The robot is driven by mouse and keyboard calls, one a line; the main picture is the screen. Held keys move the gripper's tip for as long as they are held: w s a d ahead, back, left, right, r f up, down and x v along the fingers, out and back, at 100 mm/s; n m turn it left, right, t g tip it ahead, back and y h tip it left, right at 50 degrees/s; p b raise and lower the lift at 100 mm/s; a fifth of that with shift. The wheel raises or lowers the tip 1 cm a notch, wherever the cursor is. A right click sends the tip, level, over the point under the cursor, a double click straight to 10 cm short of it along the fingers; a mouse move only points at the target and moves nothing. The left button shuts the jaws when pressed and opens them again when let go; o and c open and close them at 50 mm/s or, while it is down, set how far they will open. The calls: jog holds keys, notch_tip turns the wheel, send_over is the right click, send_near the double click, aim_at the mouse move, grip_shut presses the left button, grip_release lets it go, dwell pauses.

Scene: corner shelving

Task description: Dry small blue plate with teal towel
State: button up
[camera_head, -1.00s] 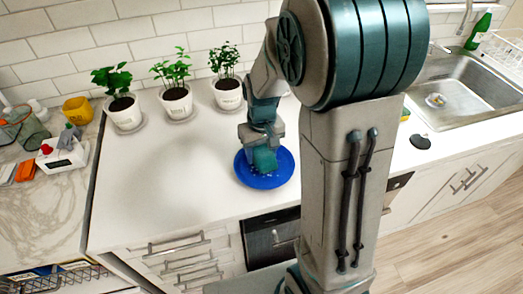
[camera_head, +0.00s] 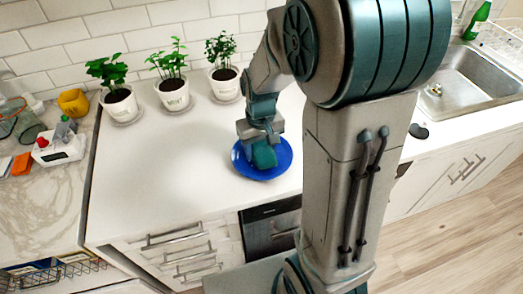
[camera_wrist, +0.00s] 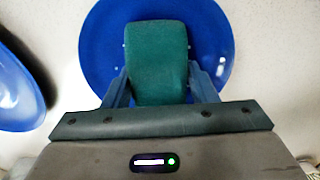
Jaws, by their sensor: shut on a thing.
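The small blue plate (camera_head: 280,165) lies flat on the white counter, right of the middle plant. It fills much of the wrist view (camera_wrist: 100,55), where a few small pale specks show on it. My gripper (camera_head: 262,140) is over the plate, pointing down. In the wrist view its fingers (camera_wrist: 158,85) are shut on the teal towel (camera_wrist: 156,58), a folded pad. The towel (camera_head: 264,155) is low over the plate's middle and seems to touch it; exact contact is hard to tell. The towel hides part of the plate.
A second blue dish (camera_wrist: 15,90) shows at the wrist view's left edge. Several potted plants, one at the left (camera_head: 120,105), line the back wall. The sink (camera_head: 470,85) is at right, a dark round thing (camera_head: 418,131) nearer. A white device (camera_head: 60,148) stands left. The counter's left middle is clear.

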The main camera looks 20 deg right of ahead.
jog(key=shift+w+d, duration=0.1)
jog(key=shift+w, duration=0.75)
jog(key=shift+d, duration=0.35)
jog(key=shift+s+a+f, duration=0.1)
jog(key=shift+s, duration=0.8)
jog(key=shift+s+a+f, duration=0.1)
jog(key=shift+s, duration=0.8)
jog(key=shift+w+d+r, duration=0.1)
jog(key=shift+w+d, duration=0.05)
jog(key=shift+w, duration=0.75)
jog(key=shift+w+d+r, duration=0.1)
jog(key=shift+w, duration=0.8)
jog(key=shift+r+p, duration=2.15)
jog(key=shift+r, duration=0.85)
